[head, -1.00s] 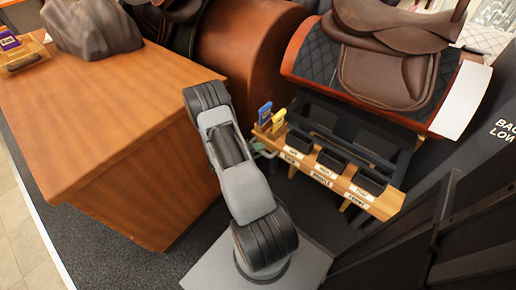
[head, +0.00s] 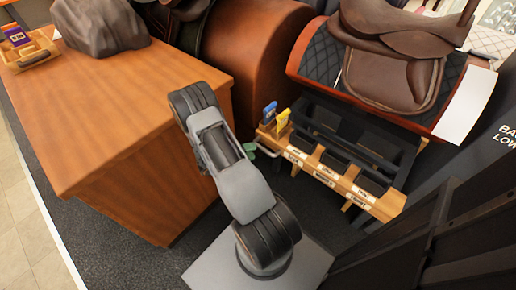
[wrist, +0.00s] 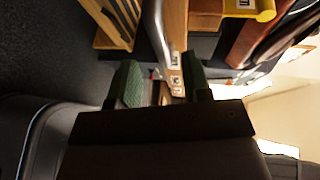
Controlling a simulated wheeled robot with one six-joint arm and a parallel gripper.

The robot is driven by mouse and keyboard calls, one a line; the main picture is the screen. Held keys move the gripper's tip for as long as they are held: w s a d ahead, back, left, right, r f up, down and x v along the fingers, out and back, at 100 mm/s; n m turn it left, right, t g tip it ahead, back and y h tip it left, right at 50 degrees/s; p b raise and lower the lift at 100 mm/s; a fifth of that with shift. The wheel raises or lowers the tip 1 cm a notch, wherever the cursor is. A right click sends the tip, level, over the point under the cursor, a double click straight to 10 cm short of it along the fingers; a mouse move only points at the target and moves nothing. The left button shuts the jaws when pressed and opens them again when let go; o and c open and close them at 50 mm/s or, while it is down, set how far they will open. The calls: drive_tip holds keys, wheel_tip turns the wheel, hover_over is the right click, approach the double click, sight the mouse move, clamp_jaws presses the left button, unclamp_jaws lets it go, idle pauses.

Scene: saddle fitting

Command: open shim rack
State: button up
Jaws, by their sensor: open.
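The shim rack (head: 385,206) is a low wooden rack with labels along its front and dark compartments behind. It stands below the saddle in the head view. A thin grey handle bar (head: 284,162) runs along its front at the left end. My gripper is mostly hidden behind my arm in the head view; a green fingertip shows by the handle. In the wrist view my gripper (wrist: 161,82) is open, its green fingers apart. The grey bar (wrist: 153,30) and the labelled wooden front (wrist: 175,60) lie just beyond the gap. I cannot tell whether the fingers touch the bar.
A blue tag (head: 269,113) and a yellow tag (head: 282,121) stand at the rack's left end. A brown saddle (head: 390,75) sits above on its stand. A wooden counter (head: 110,100) is at the left, close to my arm. A dark panel (head: 480,225) is at the right.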

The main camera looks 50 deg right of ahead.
drive_tip(key=shift+v, duration=0.85)
drive_tip(key=s+a+r+m+t+y+p, duration=0.1)
drive_tip(key=a+r+m+t+y+p, duration=0.2)
drive_tip(key=r, duration=1.4)
drive_tip(key=s+a+r+m+t+y+p, duration=0.2)
drive_tip(key=a+r+m+y+p, duration=0.5)
drive_tip(key=a+r+m+p, duration=0.6)
drive_tip(key=s+a+r+m+t+y+p, duration=0.1)
drive_tip(key=a+r+m+t+y+p, duration=0.3)
drive_tip(key=r+m, duration=1.2)
drive_tip(key=a+r+p, duration=0.4)
drive_tip(key=r+p, duration=0.2)
drive_tip(key=shift+s+t+y, duration=0.35)
drive_tip(key=shift+t+y, duration=0.05)
